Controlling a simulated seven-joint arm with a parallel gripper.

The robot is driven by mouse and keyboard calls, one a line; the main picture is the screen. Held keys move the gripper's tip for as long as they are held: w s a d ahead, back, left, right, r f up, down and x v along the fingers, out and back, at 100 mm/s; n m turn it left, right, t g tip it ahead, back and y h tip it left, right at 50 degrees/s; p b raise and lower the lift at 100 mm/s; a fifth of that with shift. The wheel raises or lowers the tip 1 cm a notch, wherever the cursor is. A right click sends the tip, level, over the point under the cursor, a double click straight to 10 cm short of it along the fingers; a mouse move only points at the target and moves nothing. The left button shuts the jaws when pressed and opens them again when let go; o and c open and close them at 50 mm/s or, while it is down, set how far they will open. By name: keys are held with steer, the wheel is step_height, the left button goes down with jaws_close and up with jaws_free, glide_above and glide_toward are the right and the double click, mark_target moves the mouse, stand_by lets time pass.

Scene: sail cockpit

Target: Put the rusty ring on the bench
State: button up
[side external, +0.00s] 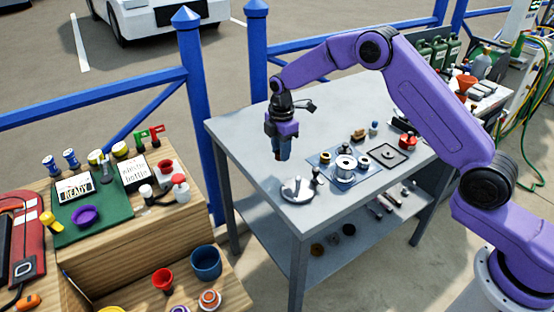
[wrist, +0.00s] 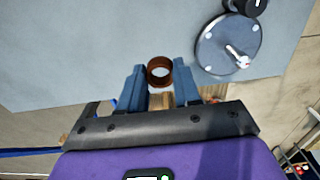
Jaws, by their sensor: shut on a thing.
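The rusty ring (wrist: 160,71), a short brown-orange cylinder with an open middle, is between my fingertips in the wrist view. My gripper (wrist: 160,80) is shut on it, with one blue-grey finger on each side. In the side external view my gripper (side external: 282,154) points down above the left part of the grey bench (side external: 235,131). The ring is too small to make out clearly there. The bench top also shows behind the ring in the wrist view (wrist: 85,45).
A round silver piece with a handle (side external: 298,189) sits near the bench's front edge. A blue mat (side external: 322,158) with metal parts and a dark square tray (side external: 388,154) lie to the right. A wooden table (side external: 120,240) with bottles and cups stands at the left. The bench's back left is clear.

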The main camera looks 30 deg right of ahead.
mark_target(277, 168)
steer(key=shift+w+a+f, duration=0.15)
steer(key=shift+w+f, duration=0.6)
steer(key=shift+f, duration=1.7)
steer(key=o, duration=1.1)
steer(key=shift+f, duration=0.15)
steer(key=shift+c, duration=0.2)
step_height(277, 168, up, 12)
steer(key=shift+r, duration=0.2)
